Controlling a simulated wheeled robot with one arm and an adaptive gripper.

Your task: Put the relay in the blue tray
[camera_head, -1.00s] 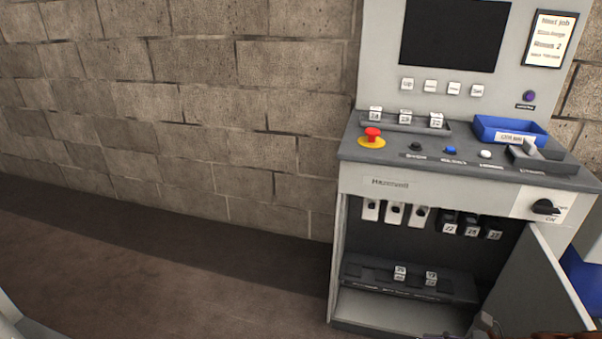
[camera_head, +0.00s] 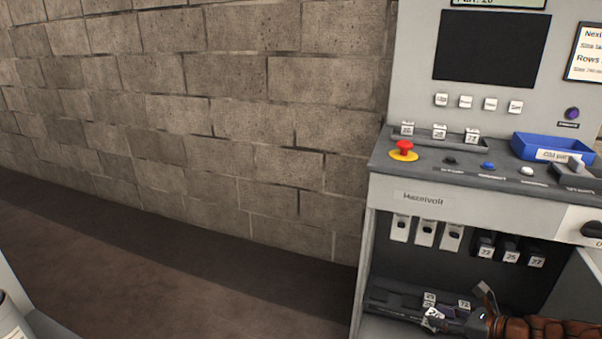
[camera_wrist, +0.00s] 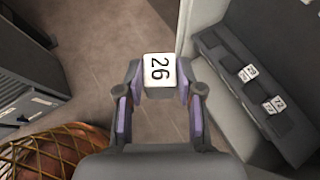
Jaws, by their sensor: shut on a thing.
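My gripper (camera_wrist: 160,92) is shut on a relay (camera_wrist: 160,70), a small block with a white face marked 26, held between the purple-grey finger pads. In the head view my gripper (camera_head: 448,321) and the relay (camera_head: 433,317) show low, in front of the open cabinet's lower shelf. The blue tray (camera_head: 525,149) sits on top of the console at the right, above and behind my gripper. It has a white label on its front, which I cannot read surely. The tray's inside is only partly seen.
White-faced blocks stand in a rack (camera_head: 425,137) on the console, beside a red emergency button (camera_head: 404,147). Several modules hang under the console. The lower shelf rack (camera_wrist: 233,76) holds two numbered blocks. The cabinet door (camera_head: 578,296) stands open at right.

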